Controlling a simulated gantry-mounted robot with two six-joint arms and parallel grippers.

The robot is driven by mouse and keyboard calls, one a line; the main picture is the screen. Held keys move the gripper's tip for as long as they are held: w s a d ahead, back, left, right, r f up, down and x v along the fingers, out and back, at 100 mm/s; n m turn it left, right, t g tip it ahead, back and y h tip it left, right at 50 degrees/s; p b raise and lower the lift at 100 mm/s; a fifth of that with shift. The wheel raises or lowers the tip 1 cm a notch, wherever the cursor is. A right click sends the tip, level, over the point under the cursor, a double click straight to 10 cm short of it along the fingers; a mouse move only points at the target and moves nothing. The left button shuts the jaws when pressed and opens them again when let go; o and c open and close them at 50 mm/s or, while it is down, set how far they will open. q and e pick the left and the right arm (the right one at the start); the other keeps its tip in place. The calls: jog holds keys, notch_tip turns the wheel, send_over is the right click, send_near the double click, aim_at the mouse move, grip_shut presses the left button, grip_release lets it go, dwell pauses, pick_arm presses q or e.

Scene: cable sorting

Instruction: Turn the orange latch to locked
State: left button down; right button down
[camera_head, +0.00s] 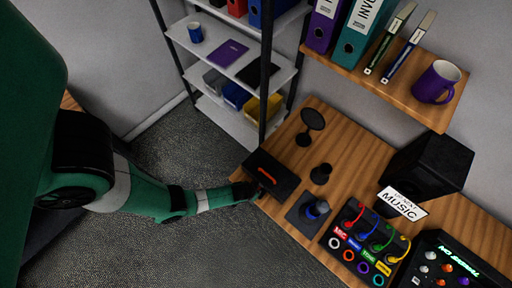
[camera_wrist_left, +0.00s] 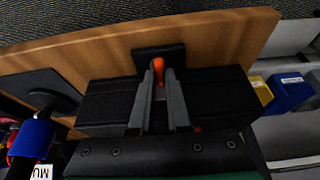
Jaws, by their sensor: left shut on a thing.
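The orange latch (camera_head: 267,175) is a short bar on top of a black box (camera_head: 284,184) near the desk's left edge. In the left wrist view the latch (camera_wrist_left: 158,66) shows between the fingertips, with a bit of orange also beside the right finger. My left gripper (camera_head: 257,191) reaches the box from the left. In the left wrist view its two grey fingers (camera_wrist_left: 158,90) are close together on the latch. The fingers hide part of the latch, and I cannot tell its exact angle. My right gripper is in neither view.
A black pad with a blue-banded knob (camera_head: 316,209) stands right of the box. A cable board (camera_head: 365,245), a control panel (camera_head: 447,265) and a speaker (camera_head: 430,163) stand farther right. A round black stand (camera_head: 312,119) is behind. Metal shelves (camera_head: 232,118) rise at the back left.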

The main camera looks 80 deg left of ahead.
pick_arm(q)
jog(key=shift+n, duration=0.3)
jog(key=c, duration=1.2)
grip_release()
jog(key=shift+o, duration=0.2)
jog(key=p+v, duration=0.5)
jog(key=v, duration=0.6)
jog(key=shift+d+r, duration=0.2)
jog(key=shift+r, duration=0.1)
